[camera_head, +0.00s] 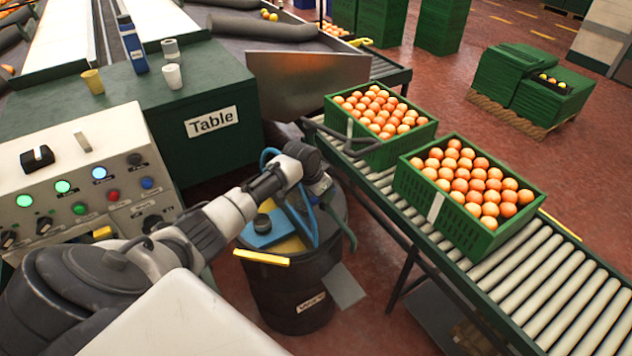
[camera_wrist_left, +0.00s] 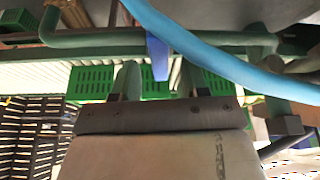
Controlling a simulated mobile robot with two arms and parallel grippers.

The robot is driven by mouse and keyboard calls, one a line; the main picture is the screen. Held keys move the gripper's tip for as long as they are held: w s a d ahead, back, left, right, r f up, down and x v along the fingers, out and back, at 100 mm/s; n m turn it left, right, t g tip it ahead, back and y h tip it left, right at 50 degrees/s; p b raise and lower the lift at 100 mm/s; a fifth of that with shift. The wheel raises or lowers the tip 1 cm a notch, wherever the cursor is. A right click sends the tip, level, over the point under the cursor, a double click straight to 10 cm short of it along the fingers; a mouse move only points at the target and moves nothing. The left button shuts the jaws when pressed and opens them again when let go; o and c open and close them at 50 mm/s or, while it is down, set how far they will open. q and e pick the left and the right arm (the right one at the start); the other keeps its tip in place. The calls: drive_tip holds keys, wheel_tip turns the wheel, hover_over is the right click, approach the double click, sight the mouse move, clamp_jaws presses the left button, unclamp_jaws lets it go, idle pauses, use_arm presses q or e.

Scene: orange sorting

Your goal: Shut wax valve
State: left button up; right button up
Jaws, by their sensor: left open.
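A dark barrel with a "Wax" label (camera_head: 300,300) stands between the table and the roller conveyor. A blue hose (camera_head: 300,215) runs over its top, and green pipe shows at its right side (camera_head: 350,238). My left arm reaches over the barrel; its hand hides part of the pipework. In the left wrist view my left gripper (camera_wrist_left: 157,84) is open. A blue lever (camera_wrist_left: 157,55), apparently the valve handle, hangs between its fingers with a gap on both sides. The blue hose (camera_wrist_left: 215,55) crosses in front at the upper right. My right gripper is not in view.
Two green crates of oranges (camera_head: 434,207) (camera_head: 330,105) sit on the roller conveyor (camera_head: 530,285). A metal chute (camera_head: 300,80) is behind the barrel. A control panel (camera_head: 80,185) and a green table (camera_head: 200,95) are at the left.

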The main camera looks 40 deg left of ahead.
use_arm(q)
drive_tip(key=v, duration=0.9)
drive_tip(key=shift+s+r, duration=0.15)
drive_tip(key=shift+r, duration=0.1)
